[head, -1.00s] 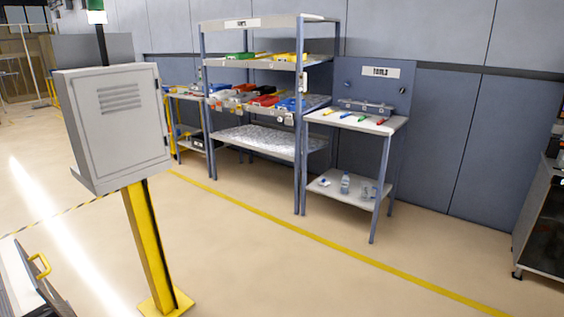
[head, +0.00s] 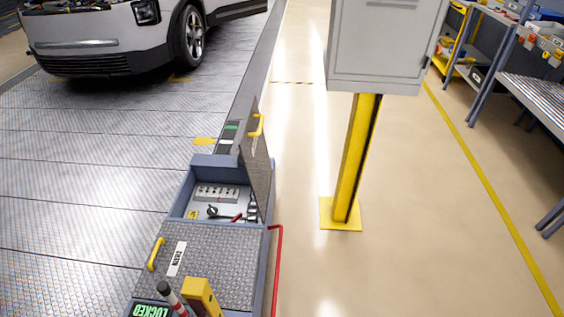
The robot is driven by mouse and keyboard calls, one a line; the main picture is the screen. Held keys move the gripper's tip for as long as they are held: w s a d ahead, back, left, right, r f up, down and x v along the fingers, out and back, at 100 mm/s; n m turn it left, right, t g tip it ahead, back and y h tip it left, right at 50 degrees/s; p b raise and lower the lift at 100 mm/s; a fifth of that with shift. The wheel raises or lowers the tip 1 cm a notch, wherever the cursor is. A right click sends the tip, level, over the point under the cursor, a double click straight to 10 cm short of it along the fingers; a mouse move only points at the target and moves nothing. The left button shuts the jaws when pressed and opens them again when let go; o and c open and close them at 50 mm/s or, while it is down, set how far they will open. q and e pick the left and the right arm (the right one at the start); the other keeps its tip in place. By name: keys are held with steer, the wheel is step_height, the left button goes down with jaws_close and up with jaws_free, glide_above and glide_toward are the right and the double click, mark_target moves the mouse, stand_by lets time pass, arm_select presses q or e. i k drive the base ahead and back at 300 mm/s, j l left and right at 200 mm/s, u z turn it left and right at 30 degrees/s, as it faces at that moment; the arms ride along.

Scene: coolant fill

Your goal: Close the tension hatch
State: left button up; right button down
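An open hatch lid (head: 258,165) with a yellow handle stands up steeply on the right side of a low floor box. The open compartment (head: 222,200) below it shows a grey block with several studs, a dark wrench-like tool and a red part. A second lid (head: 215,262), closed and textured, lies nearer, with a yellow handle and a white label that seems to read "CHAIN". No label reading "tension" can be made out. Neither of my grippers is in view.
A grey cabinet (head: 385,45) on a yellow post (head: 355,160) stands right of the box. A red rail (head: 277,270) runs along the box's right side. A yellow block (head: 201,296), a striped lever (head: 172,298) and a green "LOCKED" display (head: 150,310) are nearest. A vehicle (head: 110,35) is behind.

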mark_target(252, 145)
steer(key=i+l+u, duration=0.3)
steer(key=l+u, duration=0.15)
steer(key=i+l+u, duration=0.1)
steer(key=u, duration=0.25)
steer(key=i+l+u, duration=0.1)
steer(key=u, duration=0.25)
steer(key=l+u, duration=0.35)
steer(key=i+j, duration=0.05)
